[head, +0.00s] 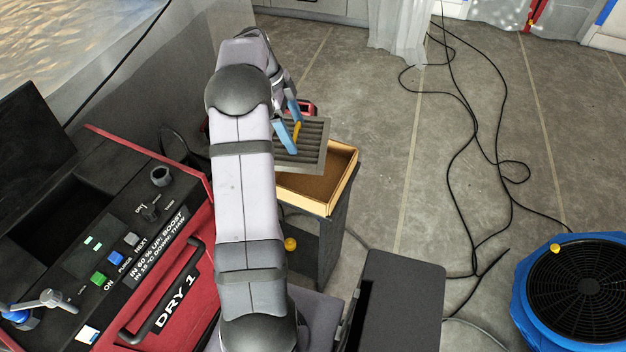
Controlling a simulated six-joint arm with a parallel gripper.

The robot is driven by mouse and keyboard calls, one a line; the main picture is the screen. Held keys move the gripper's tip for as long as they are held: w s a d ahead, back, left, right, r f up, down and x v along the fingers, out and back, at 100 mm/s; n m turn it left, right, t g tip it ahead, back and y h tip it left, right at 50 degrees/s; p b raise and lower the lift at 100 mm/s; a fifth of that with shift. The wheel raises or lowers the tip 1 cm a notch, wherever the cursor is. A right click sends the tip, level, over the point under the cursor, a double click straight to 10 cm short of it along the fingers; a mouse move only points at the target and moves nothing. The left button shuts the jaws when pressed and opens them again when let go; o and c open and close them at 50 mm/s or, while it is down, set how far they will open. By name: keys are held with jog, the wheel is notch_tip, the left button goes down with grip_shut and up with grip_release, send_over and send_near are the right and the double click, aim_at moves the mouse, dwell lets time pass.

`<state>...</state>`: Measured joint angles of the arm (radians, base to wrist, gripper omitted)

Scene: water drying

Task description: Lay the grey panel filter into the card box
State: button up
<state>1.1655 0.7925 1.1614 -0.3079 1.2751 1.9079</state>
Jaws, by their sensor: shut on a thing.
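The grey panel filter (310,140) is a flat ribbed panel with a yellow tab on its face. My gripper (296,124) has blue fingers and is shut on the filter near the yellow tab. The filter is over the far left part of the open card box (340,185). I cannot tell how high it is above the box. The box is brown and shallow, and its near right part shows empty. My arm hides the left side of the box and part of the filter.
The box stands on a dark small cabinet (325,245). A red dryer (190,280) with a control panel is at the left. A blue fan (540,262) stands on the floor at the right. Black cables (480,170) lie across the otherwise clear floor.

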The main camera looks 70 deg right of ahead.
aim_at(313, 142)
jog(key=s+m, duration=0.1)
jog(key=s+f+m, duration=0.1)
jog(key=s, duration=0.1)
jog(key=s+f+m+y, duration=0.1)
jog(key=shift+s+d+m+b, duration=0.3)
jog(key=shift+s+b, duration=0.05)
jog(key=shift+s, duration=0.05)
jog(key=shift+f+p, duration=0.9)
jog(key=shift+f, duration=4.1)
jog(key=shift+f, duration=0.2)
jog(key=o, duration=1.3)
jog(key=shift+c, duration=0.2)
jog(key=b+v, duration=0.2)
jog(key=v, duration=1)
jog(key=shift+w+r, duration=0.1)
jog(key=shift+r, duration=0.05)
